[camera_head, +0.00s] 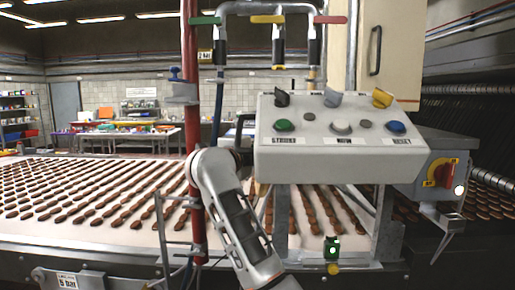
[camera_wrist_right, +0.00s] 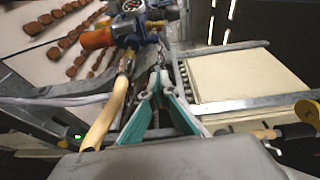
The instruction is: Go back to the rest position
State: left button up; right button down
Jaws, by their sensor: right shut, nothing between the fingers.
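My right gripper (camera_wrist_right: 160,80) shows in the right wrist view. Its two teal-edged fingers meet at the tips, with nothing held between them. Its fingertips appear just below a blue fitting with an orange part (camera_wrist_right: 97,38) and a round gauge (camera_wrist_right: 130,6); I cannot tell whether they touch. In the head view one grey and black arm of mine (camera_head: 240,225) rises from the bottom middle, bends beside the red pipe, and passes behind the control box. The gripper at its end is hidden there. My left gripper is not in view.
The control box (camera_head: 340,157) with knobs and buttons stands right of the arm. A red pipe (camera_head: 190,130) stands left of it. Rows of cookies lie on the white conveyor (camera_head: 150,230). A red-yellow switch (camera_head: 443,172) is at right. A tan rod (camera_wrist_right: 108,115) lies left of the fingers.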

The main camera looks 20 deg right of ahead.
jog(key=s+d+f+n+t+h, duration=0.2)
jog(key=d+f, duration=0.1)
jog(key=f, duration=0.3)
jog(key=s+d+f+n+t+h, duration=0.1)
jog(key=s+d+f+h, duration=0.1)
jog(key=d+f, duration=0.35)
jog(key=s+a+f+n+t+y, duration=0.1)
jog(key=s+a+f+n+y, duration=0.2)
jog(key=s+f+n+y, duration=0.5)
jog(key=s+a+f+n+t+y, duration=0.1)
jog(key=s+a+f+n+y, duration=0.3)
jog(key=f, duration=0.8)
jog(key=s+a+f+n+t+y, duration=0.1)
jog(key=s+a+f+n+y, duration=0.2)
jog(key=f+n, duration=0.65)
jog(key=s+d+f+n+g, duration=0.1)
jog(key=s+f+g, duration=0.2)
jog(key=s+f, duration=0.5)
jog(key=s+d+f+n+g, duration=0.1)
jog(key=s+f+n+g, duration=0.1)
jog(key=s+f, duration=0.7)
jog(key=s+d+f+n+g+y, duration=0.1)
jog(key=s+d+f+g, duration=0.1)
jog(key=s+f+g, duration=0.3)
jog(key=s+f, duration=0.3)
jog(key=f, duration=0.1)
jog(key=shift+s+f, duration=0.15)
jog(key=shift+s, duration=0.1)
